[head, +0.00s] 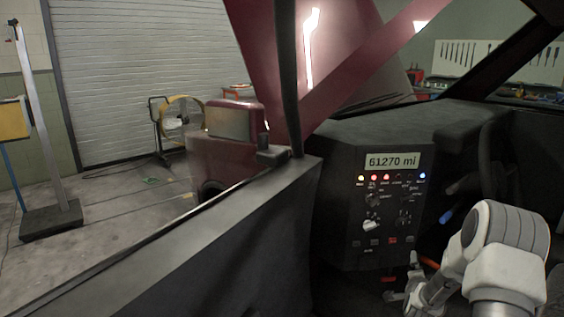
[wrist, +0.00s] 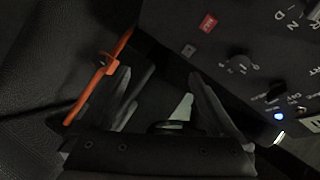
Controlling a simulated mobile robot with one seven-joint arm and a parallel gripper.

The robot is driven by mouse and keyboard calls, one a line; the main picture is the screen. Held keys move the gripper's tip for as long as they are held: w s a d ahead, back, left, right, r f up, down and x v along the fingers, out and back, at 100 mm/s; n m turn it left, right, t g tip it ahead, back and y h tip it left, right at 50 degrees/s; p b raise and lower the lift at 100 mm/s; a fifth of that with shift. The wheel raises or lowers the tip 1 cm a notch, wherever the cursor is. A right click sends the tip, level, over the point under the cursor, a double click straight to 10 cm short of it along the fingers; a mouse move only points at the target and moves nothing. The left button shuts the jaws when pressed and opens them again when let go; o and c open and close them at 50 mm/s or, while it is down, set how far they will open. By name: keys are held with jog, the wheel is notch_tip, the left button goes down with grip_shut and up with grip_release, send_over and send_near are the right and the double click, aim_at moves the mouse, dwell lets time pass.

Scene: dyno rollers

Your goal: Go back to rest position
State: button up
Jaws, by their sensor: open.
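My gripper (head: 414,285) is in front of the lower part of the dashboard control panel, at the lower right of the head view. In the wrist view my gripper (wrist: 165,95) is open, its two fingers spread apart with nothing seen between them. The control panel (head: 352,225) carries a lit display reading 61270 mi, a row of lights and several knobs. The panel also shows at the upper right of the wrist view (wrist: 215,50), with a red button, a dark knob and a blue light. My arm reaches in from the lower right.
An orange rod (wrist: 96,80) runs beside the left finger; I cannot tell whether they touch. A dark steering wheel (head: 488,160) is right of the panel. The door sill (head: 190,240) crosses the lower left. Outside are a stand (head: 50,215) and a yellow round fan (head: 180,120).

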jog(key=s+a+r+n+g+y, duration=0.2)
jog(key=s+a+r+n, duration=0.3)
jog(key=a+r, duration=0.45)
jog(key=s+a+r+n+g+y, duration=0.1)
jog(key=s+a+r+n+y, duration=0.3)
jog(key=a+r, duration=0.55)
jog(key=s+a+r+n+g, duration=0.1)
jog(key=s+a+r+n, duration=0.15)
jog(key=s, duration=0.75)
jog(key=s+a+r+n+g, duration=0.2)
jog(key=s+a+n, duration=0.15)
jog(key=s, duration=0.55)
jog(key=s+a+r+n+g, duration=0.1)
jog(key=s+a+r+n, duration=0.15)
jog(key=s, duration=0.75)
notch_tip(320, 180, up, 21)
jog(key=p, duration=2.2)
jog(key=shift+s+n+y, duration=0.3)
jog(key=shift+n, duration=0.05)
jog(key=shift+a, duration=0.1)
